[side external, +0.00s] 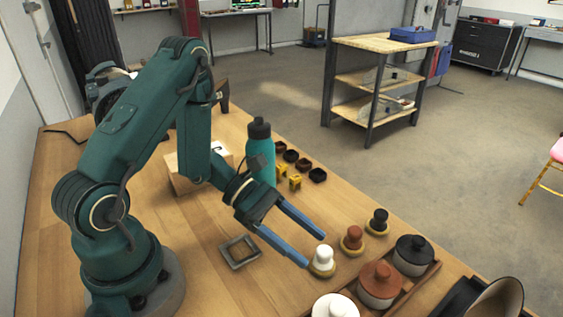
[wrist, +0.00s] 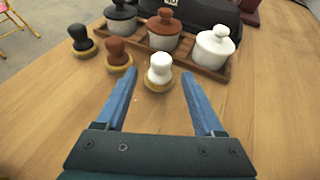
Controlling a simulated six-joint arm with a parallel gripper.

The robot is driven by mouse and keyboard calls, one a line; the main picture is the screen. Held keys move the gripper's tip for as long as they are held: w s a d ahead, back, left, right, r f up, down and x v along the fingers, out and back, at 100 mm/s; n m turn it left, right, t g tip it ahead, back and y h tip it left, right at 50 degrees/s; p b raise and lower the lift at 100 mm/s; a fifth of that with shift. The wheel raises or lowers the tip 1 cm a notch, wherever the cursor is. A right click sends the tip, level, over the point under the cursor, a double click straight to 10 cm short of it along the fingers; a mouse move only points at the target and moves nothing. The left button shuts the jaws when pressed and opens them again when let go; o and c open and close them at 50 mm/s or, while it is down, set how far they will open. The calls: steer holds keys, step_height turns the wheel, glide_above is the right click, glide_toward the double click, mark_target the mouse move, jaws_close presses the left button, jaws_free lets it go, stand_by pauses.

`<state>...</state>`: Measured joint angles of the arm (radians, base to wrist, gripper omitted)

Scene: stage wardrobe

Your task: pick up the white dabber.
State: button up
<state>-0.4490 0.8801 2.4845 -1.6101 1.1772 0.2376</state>
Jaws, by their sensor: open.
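The white dabber (wrist: 160,70) stands upright on the table with a yellowish round base. In the wrist view it lies just beyond and between my fingertips. My gripper (wrist: 158,75) is open, with two blue fingers and nothing between them. In the side external view my gripper (side external: 316,251) is low over the table, its fingertips close to the white dabber (side external: 322,258). I cannot tell whether a finger touches it. A brown dabber (wrist: 117,55) and a black dabber (wrist: 82,42) stand in a row to its left in the wrist view.
A wooden tray (wrist: 190,66) behind the dabbers holds lidded pots: white (wrist: 214,47), brown (wrist: 164,30) and black (wrist: 120,17). A teal bottle (side external: 261,155), yellow blocks (side external: 295,182) and a small grey square tray (side external: 239,252) stand nearer my arm.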

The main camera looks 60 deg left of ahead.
mark_target(324, 258)
steer(key=shift+x, duration=2.3)
jaws_close()
